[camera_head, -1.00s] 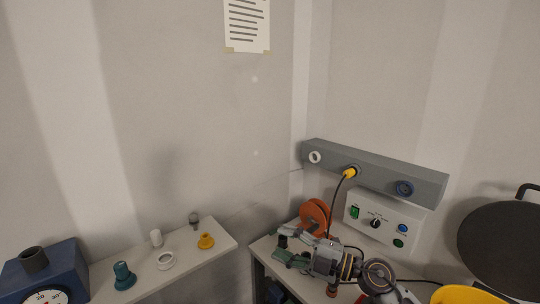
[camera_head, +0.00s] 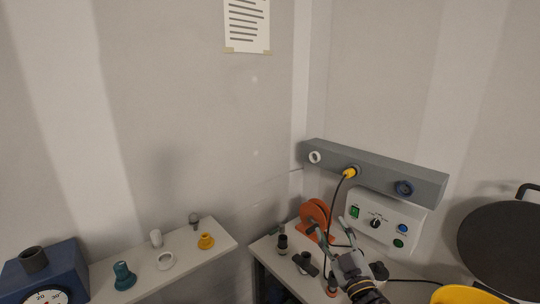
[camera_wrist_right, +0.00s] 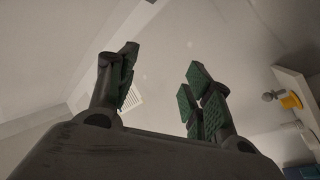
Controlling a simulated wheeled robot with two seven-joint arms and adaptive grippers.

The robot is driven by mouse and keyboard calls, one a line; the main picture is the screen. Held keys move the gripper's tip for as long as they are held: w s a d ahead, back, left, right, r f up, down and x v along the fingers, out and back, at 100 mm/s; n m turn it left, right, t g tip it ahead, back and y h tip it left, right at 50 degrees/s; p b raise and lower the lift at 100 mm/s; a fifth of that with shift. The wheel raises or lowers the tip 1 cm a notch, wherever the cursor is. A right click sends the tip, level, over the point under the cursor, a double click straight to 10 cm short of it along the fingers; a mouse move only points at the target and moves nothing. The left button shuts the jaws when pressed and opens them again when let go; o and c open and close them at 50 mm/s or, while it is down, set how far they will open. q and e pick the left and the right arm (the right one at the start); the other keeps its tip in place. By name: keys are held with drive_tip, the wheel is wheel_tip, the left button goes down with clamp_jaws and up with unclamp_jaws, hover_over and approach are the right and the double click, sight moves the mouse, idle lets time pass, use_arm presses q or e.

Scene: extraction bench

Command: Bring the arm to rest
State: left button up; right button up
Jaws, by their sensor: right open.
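My right gripper (camera_head: 331,228) is above the right-hand bench, in front of the orange reel (camera_head: 314,214) and left of the white control box (camera_head: 381,221). Its two fingers point up and away and stand apart. In the right wrist view, the gripper (camera_wrist_right: 162,72) shows green-padded fingers with nothing between them, against bare wall and ceiling. My left gripper is not in view.
Small dark fittings (camera_head: 306,264) stand on the bench left of my arm. A yellow plug (camera_head: 350,173) with a black cable sits in the grey wall rail (camera_head: 418,181). The left shelf (camera_head: 199,259) holds several fittings. A dark round pan-like object (camera_head: 500,245) stands at right.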

drive_tip(key=s+d+f+m+g+h, duration=0.3)
drive_tip(key=s+d+f+g, duration=0.1)
drive_tip(key=f, duration=0.4)
drive_tip(key=s+d+f+m+g+h, duration=0.3)
drive_tip(key=s+f+m+g, duration=0.15)
drive_tip(key=f, duration=0.45)
drive_tip(key=s+a+f+n+g+y, duration=0.1)
drive_tip(key=s+f+g, duration=0.35)
drive_tip(key=s, duration=0.45)
drive_tip(key=s+a+f+g+y, duration=0.1)
drive_tip(key=s+f+g, duration=0.3)
drive_tip(key=s+f, duration=0.5)
drive_tip(key=f, duration=1.4)
drive_tip(key=s+f, duration=0.2)
drive_tip(key=f, duration=1.4)
drive_tip(key=s+d+f+g, duration=0.1)
drive_tip(key=s+d+f, duration=0.2)
drive_tip(key=s+f, duration=0.6)
drive_tip(key=s+d+f+g, duration=0.1)
drive_tip(key=s+d+f, duration=0.2)
drive_tip(key=s+f, duration=0.7)
drive_tip(key=shift+s+d+n, duration=0.35)
drive_tip(key=shift+s+n, duration=0.1)
drive_tip(key=shift+s, duration=0.55)
